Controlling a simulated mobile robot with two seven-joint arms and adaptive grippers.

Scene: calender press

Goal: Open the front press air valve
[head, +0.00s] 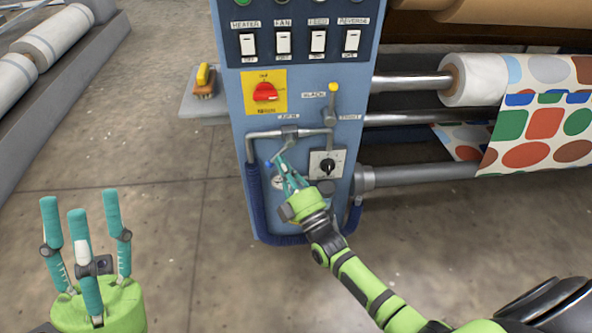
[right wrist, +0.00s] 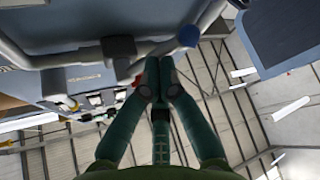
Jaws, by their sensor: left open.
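The blue control panel (head: 300,95) stands in the middle of the head view. Grey air pipes (head: 265,134) run across its lower half. A slanted grey lever (head: 285,147) hangs from the pipe and ends in a blue tip (head: 268,164); the blue tip also shows in the right wrist view (right wrist: 188,37). My right gripper (head: 283,163) has its fingers together at this lever, just right of the blue tip. In the right wrist view its fingertips (right wrist: 160,68) meet below the pipe; whether they touch the lever is unclear. My left gripper (head: 85,225) is open and empty, away from the panel.
A yellow-topped lever (head: 331,100), a red rotary knob (head: 265,92) and a black knob (head: 327,165) sit on the panel. A yellow-handled brush (head: 204,80) lies on a side shelf. Rollers with patterned fabric (head: 540,115) are at right.

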